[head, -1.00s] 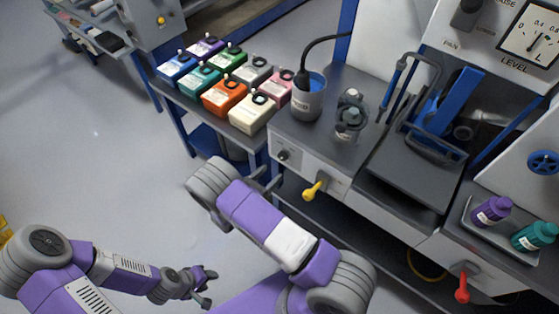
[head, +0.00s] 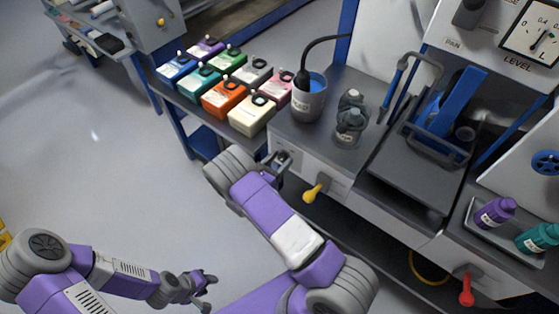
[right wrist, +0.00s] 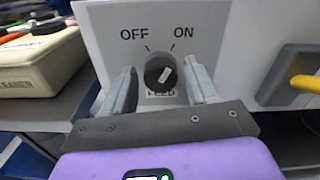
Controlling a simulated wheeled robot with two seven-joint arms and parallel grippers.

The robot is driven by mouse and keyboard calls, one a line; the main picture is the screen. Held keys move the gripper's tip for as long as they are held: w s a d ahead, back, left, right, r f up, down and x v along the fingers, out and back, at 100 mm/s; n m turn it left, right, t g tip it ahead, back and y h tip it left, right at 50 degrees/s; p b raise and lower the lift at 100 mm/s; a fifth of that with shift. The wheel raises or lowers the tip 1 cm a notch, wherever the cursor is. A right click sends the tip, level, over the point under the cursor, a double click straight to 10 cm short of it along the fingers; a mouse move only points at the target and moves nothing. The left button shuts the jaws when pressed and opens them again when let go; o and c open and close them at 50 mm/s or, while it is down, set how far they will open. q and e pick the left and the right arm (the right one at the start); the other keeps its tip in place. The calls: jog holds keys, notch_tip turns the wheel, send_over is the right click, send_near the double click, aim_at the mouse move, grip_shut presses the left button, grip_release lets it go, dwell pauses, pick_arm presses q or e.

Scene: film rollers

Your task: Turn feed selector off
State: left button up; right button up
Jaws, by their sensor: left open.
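The feed selector (right wrist: 153,82) is a round black knob with a pale pointer mark on a white panel, under the printed words OFF and ON. Its mark slants up to the right, toward ON. My right gripper (right wrist: 160,67) is open, with one finger on each side of the knob; I cannot tell whether they touch it. In the head view my right gripper (head: 279,165) is at the panel's front and largely hides the knob. My left gripper (head: 207,287) is open and empty, low over the floor, far from the panel.
A yellow lever (head: 315,192) sticks out just right of the selector. Several colored containers, including a cream one (head: 252,115), stand on the side table to the left. A grey cup (head: 308,102) stands above on the bench. A red lever (head: 466,288) is lower right.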

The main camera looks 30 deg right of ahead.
jog(key=c, duration=0.9)
jog(key=shift+o, duration=0.2)
jog(key=shift+n, duration=0.4)
jog(key=shift+n+p, duration=0.6)
jog(key=shift+n, duration=0.4)
jog(key=n+p, duration=0.1)
jog(key=n, duration=0.2)
jog(key=shift+n, duration=0.3)
jog(key=n+p, duration=0.1)
jog(key=n, duration=0.4)
jog(key=shift+f, duration=0.1)
jog(key=shift+n, duration=0.4)
jog(key=o, duration=1.1)
jog(key=shift+c, duration=0.2)
